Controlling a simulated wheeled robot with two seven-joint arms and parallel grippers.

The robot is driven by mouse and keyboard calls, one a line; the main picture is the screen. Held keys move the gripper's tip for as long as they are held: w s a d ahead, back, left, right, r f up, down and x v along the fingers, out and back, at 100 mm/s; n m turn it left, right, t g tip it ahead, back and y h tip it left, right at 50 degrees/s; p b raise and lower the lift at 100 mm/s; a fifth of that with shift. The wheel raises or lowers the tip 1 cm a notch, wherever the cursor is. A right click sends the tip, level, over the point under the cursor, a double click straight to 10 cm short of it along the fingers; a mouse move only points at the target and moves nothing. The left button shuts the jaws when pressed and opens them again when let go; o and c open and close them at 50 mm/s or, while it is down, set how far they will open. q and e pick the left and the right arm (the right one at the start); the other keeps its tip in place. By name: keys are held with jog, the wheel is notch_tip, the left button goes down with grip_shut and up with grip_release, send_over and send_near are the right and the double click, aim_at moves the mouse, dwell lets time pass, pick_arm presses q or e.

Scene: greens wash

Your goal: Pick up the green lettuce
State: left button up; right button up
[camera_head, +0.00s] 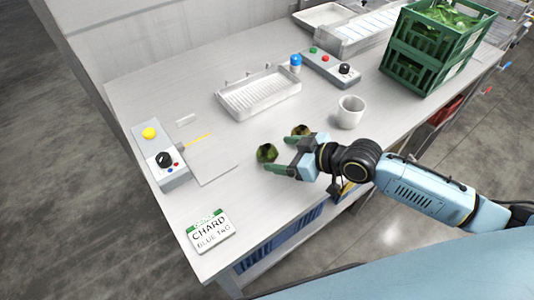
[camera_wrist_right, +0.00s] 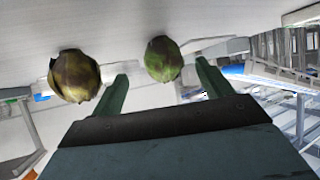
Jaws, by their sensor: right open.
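A green lettuce (camera_head: 267,153) rests on the white worktop. My right gripper (camera_head: 280,154) is open and low over the table, with the lettuce just off its fingertips. In the right wrist view the green lettuce (camera_wrist_right: 163,59) shows ahead of the gap between the fingers (camera_wrist_right: 162,82), with nothing held. A second, browner and yellower head (camera_head: 300,130) lies beside the far finger; in the wrist view this head (camera_wrist_right: 75,76) is left of the left finger, outside the gap. My left gripper is not in view.
A white mug (camera_head: 350,112) stands close behind the right gripper. A white ribbed tray (camera_head: 259,94), button boxes (camera_head: 331,68) (camera_head: 160,155) and a CHARD sign (camera_head: 210,231) are on the table. Green crates of leaves (camera_head: 432,50) stand at the back right. The front middle is clear.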

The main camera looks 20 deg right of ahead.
aim_at(275, 153)
jog(key=x, duration=0.5)
jog(key=shift+s+a+r, duration=0.15)
jog(key=shift+a+r, duration=0.05)
jog(key=shift+a, duration=0.15)
jog(key=shift+c, duration=0.3)
jog(key=c, duration=1)
jog(key=shift+r, duration=0.1)
jog(key=shift+c, duration=0.2)
